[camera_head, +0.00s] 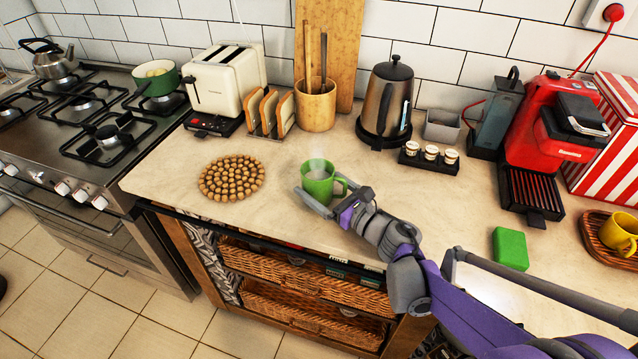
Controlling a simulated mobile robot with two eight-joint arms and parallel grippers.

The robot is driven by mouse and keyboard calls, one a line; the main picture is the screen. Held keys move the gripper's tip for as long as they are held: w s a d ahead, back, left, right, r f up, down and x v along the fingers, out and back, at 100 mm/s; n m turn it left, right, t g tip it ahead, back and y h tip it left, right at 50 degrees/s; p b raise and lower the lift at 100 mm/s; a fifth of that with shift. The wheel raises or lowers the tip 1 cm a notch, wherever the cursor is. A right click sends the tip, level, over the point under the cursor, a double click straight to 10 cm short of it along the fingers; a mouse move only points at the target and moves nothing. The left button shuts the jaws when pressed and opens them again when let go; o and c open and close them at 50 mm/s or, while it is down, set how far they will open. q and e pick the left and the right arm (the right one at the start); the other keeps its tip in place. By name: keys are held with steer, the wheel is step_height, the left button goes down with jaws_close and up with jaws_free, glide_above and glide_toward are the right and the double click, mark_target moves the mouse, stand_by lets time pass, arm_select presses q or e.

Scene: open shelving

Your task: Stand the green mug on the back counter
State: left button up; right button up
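The green mug (319,188) is upright at the front of the beige counter (270,205), left of the picture's middle line, with faint steam above it. My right gripper (325,193) reaches in from the right with its fingers around the mug. One grey finger lies along the mug's lower left front; the other is at the handle side, partly hidden. I cannot tell whether both fingers press on it, nor whether the mug's base touches the counter. My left gripper is not in view.
A round patch of brown balls (231,178) lies left of the mug. A toast rack (270,112), utensil pot (316,106), kettle (386,105) and cup tray (429,162) line the back. A green sponge (510,248) lies to the right. Bare counter shows behind the mug.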

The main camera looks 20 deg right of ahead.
steer(key=shift+r, duration=0.25)
steer(key=p+v, duration=0.1)
steer(key=v, duration=1)
steer(key=shift+s+d, duration=0.1)
steer(key=shift+s, duration=0.15)
steer(key=shift+s+d, duration=0.1)
steer(key=shift+s, duration=0.1)
steer(key=shift+f, duration=0.1)
